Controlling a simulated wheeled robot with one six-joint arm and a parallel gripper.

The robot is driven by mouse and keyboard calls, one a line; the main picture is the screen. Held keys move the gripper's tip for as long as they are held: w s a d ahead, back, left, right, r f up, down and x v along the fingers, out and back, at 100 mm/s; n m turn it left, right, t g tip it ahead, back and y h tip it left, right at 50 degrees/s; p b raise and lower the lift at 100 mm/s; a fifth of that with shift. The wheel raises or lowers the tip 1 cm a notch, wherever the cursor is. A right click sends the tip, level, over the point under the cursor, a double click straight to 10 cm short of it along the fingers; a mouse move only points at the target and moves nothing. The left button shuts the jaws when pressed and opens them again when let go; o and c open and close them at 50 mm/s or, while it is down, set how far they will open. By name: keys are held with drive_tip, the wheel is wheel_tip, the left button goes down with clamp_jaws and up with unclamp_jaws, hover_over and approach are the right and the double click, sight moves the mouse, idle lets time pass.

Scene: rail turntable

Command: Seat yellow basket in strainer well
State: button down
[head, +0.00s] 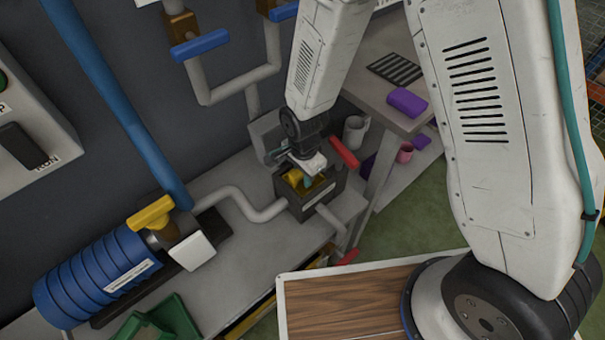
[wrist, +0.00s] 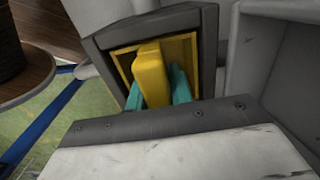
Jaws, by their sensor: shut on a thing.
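The yellow basket (head: 293,178) is inside the opening of the dark box-shaped strainer well (head: 308,208). In the wrist view the basket (wrist: 152,75) shows a raised yellow grip and a yellow rim inside the dark frame of the strainer well (wrist: 208,50). My gripper (head: 306,180) reaches down into the well from above. Its teal fingertips (wrist: 157,92) are shut on the yellow grip from both sides. The basket's bottom and its depth in the well are hidden.
Grey pipes (head: 245,203) join the well at its sides. A red handle (head: 344,152) is close to the gripper's right. A blue motor (head: 95,277) with a yellow handle (head: 151,215) stands left.

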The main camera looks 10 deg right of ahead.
drive_tip(key=c, duration=1.3)
unclamp_jaws()
drive_tip(key=shift+o, duration=0.2)
wheel_tip(320, 180, up, 12)
drive_tip(key=shift+r, duration=0.1)
drive_tip(key=shift+d+r, duration=0.15)
drive_tip(key=shift+r, duration=0.1)
drive_tip(key=s+d+r+n, duration=0.2)
drive_tip(key=d+r, duration=0.3)
drive_tip(key=r, duration=0.2)
drive_tip(key=s+d+r+n, duration=0.2)
drive_tip(key=d+r+n, duration=0.1)
drive_tip(key=d+r, duration=0.35)
drive_tip(key=s+d+r+n, duration=0.3)
drive_tip(key=s+d+r, duration=0.1)
drive_tip(key=s, duration=0.4)
drive_tip(key=s+d+r+n+t, duration=0.1)
drive_tip(key=s+d+r+n, duration=0.2)
drive_tip(key=s, duration=0.4)
wheel_tip(320, 180, up, 2)
drive_tip(key=shift+s+d+r, duration=0.25)
drive_tip(key=shift+s+d, duration=0.1)
drive_tip(key=shift+d, duration=0.55)
